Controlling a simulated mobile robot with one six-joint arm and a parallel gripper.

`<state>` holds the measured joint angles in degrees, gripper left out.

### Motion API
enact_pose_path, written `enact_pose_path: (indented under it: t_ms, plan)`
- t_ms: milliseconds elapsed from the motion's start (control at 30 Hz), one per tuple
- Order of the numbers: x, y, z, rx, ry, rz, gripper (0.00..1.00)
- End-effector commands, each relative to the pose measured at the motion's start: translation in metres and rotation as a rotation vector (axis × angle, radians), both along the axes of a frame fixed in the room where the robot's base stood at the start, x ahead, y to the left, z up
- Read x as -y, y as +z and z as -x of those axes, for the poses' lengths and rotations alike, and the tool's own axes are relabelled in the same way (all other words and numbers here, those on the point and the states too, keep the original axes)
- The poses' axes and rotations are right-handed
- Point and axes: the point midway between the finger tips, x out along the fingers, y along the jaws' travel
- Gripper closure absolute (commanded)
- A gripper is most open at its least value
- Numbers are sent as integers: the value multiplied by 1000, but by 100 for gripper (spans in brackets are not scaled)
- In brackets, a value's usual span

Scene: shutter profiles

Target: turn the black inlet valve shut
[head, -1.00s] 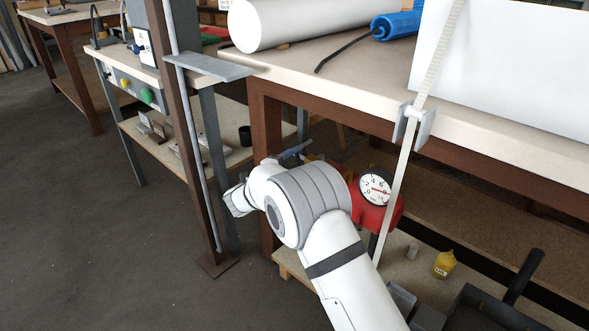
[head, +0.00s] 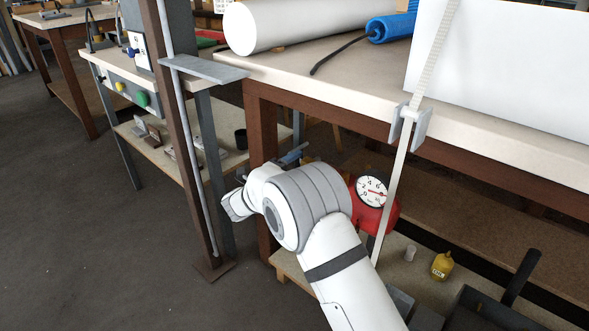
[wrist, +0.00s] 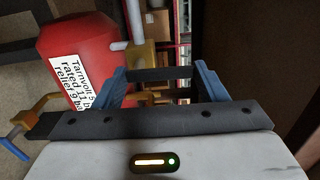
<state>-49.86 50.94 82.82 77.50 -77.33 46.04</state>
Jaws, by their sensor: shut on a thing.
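The red tank (head: 373,213) with a round white gauge (head: 371,191) stands on the low shelf under the bench, partly behind my arm. In the wrist view, the tank (wrist: 85,45) has a white label, and a brass fitting (wrist: 141,56) is at its side. A black bar, seemingly the handle of the inlet valve (wrist: 158,74), lies crosswise in front of the fitting. My gripper (wrist: 160,80) is shut on it, with a blue finger at each end. In the head view, my gripper (head: 291,157) is mostly hidden behind my wrist.
A brass pipe with a blue handle (wrist: 14,140) is at the wrist view's left. A pale slanted strip (head: 393,190) passes in front of the tank. A yellow container (head: 442,265) stands on the shelf. A brown post (head: 182,140) and the bench edge (head: 300,88) are near my arm.

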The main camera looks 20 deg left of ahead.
Motion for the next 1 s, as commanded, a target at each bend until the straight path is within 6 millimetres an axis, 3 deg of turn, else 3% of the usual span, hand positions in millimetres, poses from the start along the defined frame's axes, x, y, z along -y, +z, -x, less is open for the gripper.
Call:
enact_pose_path:
  t_ms: [100, 133, 400, 700, 1000]
  plan:
    - [1, -2, 0, -3, -4, 0, 57]
    - [1, -2, 0, -3, -4, 0, 34]
    - [0, -1, 0, -2, -2, 0, 13]
    - [-2, 1, 5, -1, 0, 1, 13]
    - [-21, 2, 50, -3, 2, 1, 13]
